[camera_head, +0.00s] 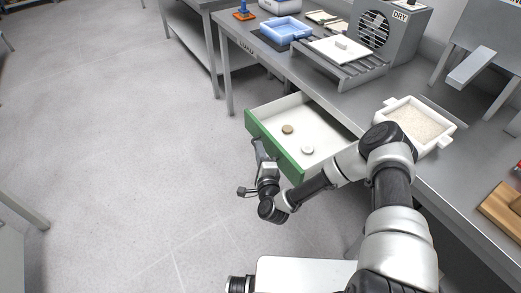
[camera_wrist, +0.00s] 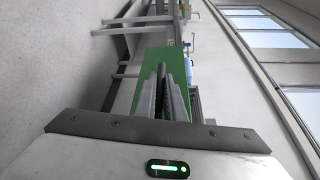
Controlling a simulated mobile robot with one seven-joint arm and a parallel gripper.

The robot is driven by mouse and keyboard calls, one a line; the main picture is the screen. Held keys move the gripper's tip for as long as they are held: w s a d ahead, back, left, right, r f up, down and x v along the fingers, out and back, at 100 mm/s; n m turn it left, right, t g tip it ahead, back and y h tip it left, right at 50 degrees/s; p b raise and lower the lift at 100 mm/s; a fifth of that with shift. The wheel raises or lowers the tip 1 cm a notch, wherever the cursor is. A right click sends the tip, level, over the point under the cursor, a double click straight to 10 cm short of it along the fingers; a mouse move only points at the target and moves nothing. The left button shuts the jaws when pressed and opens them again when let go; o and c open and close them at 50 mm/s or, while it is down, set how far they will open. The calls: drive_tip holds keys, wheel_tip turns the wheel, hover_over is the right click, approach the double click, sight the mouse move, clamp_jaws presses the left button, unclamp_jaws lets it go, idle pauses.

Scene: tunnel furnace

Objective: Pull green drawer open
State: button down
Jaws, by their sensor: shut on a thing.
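The green drawer (camera_head: 274,143) stands pulled out from under the grey workbench, with its green front facing the open floor. Its white inside holds a tan round piece (camera_head: 287,129) and a white round piece (camera_head: 308,150). My gripper (camera_head: 257,146) is at the outer side of the green front, near its middle. In the wrist view the drawer's green front (camera_wrist: 152,62) lies just beyond my gripper (camera_wrist: 162,72), whose fingers are close together. My gripper is shut on the drawer's handle, which the fingers largely hide.
On the workbench (camera_head: 352,95) are a blue tray (camera_head: 285,29), a grey rack with a white plate (camera_head: 341,48), a dryer unit (camera_head: 385,30) and a white tray of pale grains (camera_head: 418,124). A wooden board (camera_head: 503,208) lies at right. The floor left of the drawer is clear.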

drive_tip(key=c, duration=1.8)
unclamp_jaws()
drive_tip(key=shift+c, duration=0.2)
drive_tip(key=v, duration=1.7)
drive_tip(key=shift+s, duration=0.2)
